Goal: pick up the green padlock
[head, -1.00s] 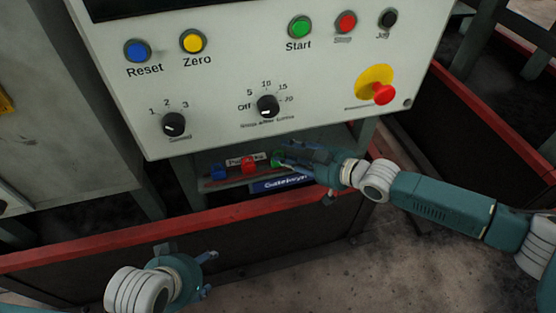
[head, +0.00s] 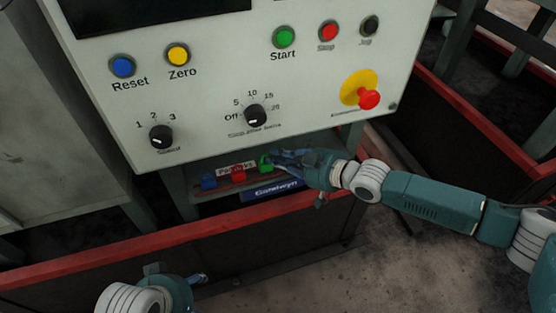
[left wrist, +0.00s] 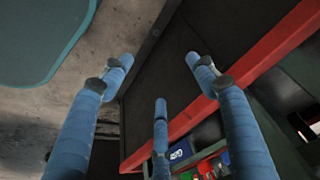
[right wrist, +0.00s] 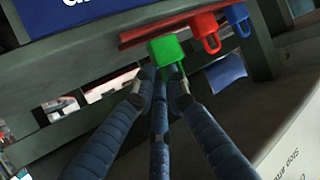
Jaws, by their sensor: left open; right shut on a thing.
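The green padlock (right wrist: 165,50) shows in the right wrist view between the fingertips of my right gripper (right wrist: 158,88), which is shut on it. In the head view the green padlock (head: 265,163) is at the left end of my right gripper (head: 285,160), just under the control panel. Its shackle is partly hidden by the fingers. My left gripper (head: 190,285) is open and empty at the bottom of the head view, well away from the padlocks. Its spread fingers also show in the left wrist view (left wrist: 160,85).
A red padlock (head: 238,174) and a blue padlock (head: 208,181) sit left of the green one on the shelf. The control panel (head: 200,135) overhangs them closely. A red rail (head: 130,246) runs in front. Open floor lies at the lower right.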

